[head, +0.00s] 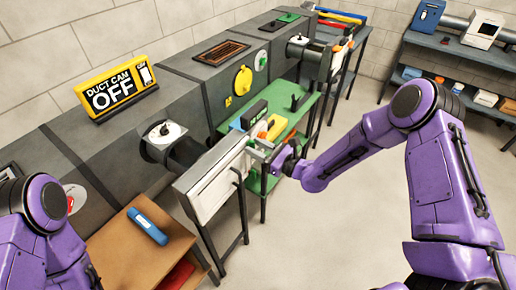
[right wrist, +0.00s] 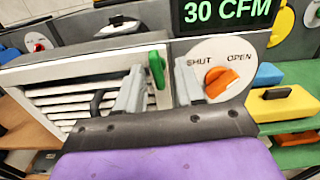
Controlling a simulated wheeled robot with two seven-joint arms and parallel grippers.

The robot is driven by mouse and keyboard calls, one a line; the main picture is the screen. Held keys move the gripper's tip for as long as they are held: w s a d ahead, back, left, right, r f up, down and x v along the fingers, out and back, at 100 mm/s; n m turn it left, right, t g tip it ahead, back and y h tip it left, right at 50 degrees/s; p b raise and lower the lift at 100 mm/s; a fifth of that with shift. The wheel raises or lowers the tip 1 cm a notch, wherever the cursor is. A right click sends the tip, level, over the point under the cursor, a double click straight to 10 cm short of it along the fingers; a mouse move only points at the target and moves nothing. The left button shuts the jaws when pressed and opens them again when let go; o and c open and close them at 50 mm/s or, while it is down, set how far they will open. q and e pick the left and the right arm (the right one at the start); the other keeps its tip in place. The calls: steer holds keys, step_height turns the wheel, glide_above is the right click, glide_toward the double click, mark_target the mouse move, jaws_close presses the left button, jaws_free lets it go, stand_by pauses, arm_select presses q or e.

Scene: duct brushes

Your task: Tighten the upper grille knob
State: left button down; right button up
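The white slatted grille (right wrist: 75,98) is a framed panel in the right wrist view. In the head view its frame (head: 212,190) stands edge-on beside the duct. A green knob (right wrist: 156,70) sits upright on the grille's right edge. My right gripper (right wrist: 158,92) is open, with one finger on each side of the green knob in the picture; I cannot tell whether either finger touches it. In the head view, the right gripper (head: 266,152) is at the grille's far end. Of my left arm, only purple links show at lower left; its gripper is out of view.
An orange knob (right wrist: 221,80) on a SHUT/OPEN dial is right of the fingers, below a 30 CFM display (right wrist: 228,10). A yellow block (right wrist: 281,100) lies on the green shelf. A blue cylinder (head: 148,226) lies on the brown table (head: 118,250). The floor at right is clear.

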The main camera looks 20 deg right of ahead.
steer(key=b+v, duration=0.2)
steer(key=v, duration=0.8)
steer(key=shift+s+d, duration=0.2)
